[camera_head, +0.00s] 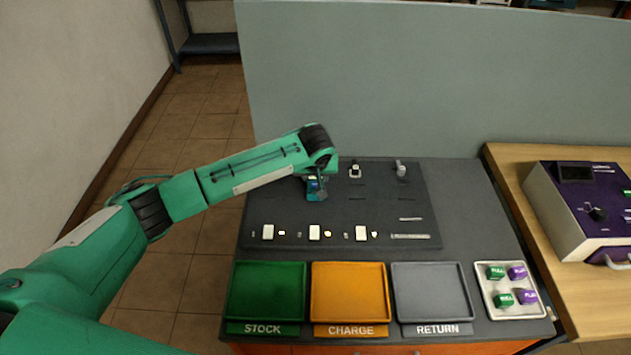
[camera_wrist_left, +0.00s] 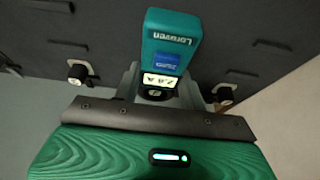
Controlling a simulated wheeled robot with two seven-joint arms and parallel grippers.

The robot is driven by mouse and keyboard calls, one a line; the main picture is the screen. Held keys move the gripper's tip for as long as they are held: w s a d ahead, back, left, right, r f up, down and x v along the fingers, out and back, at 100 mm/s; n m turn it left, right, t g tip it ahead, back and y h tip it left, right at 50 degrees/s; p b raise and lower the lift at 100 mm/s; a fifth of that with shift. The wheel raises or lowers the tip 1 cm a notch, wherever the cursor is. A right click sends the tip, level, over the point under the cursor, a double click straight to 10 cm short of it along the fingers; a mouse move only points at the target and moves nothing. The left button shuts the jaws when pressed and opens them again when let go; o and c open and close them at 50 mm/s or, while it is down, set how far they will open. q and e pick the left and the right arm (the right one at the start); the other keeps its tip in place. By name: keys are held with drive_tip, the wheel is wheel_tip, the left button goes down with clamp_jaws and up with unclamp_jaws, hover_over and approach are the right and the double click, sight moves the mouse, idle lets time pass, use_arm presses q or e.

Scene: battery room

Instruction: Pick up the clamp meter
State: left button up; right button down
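In the head view the clamp meter (camera_head: 316,193) shows as a small dark teal shape at the dark board, just below the end of my left arm. My left gripper (camera_wrist_left: 159,82) has its grey fingers on either side of the meter's display end. They look very close to its sides, but I cannot tell whether they press on it. The meter's end nearest the palm is partly hidden. My right gripper is in neither view.
The dark board (camera_head: 290,213) carries pegs (camera_head: 401,169) and small white items. In front lie the green STOCK tray (camera_head: 265,292), orange CHARGE tray (camera_head: 349,292), grey RETURN tray (camera_head: 431,292) and a tray of labelled cubes. A tall grey-green partition (camera_head: 430,80) stands behind.

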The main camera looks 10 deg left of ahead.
use_arm(q)
drive_tip(key=shift+c, duration=1.4)
drive_tip(key=shift+r, duration=0.1)
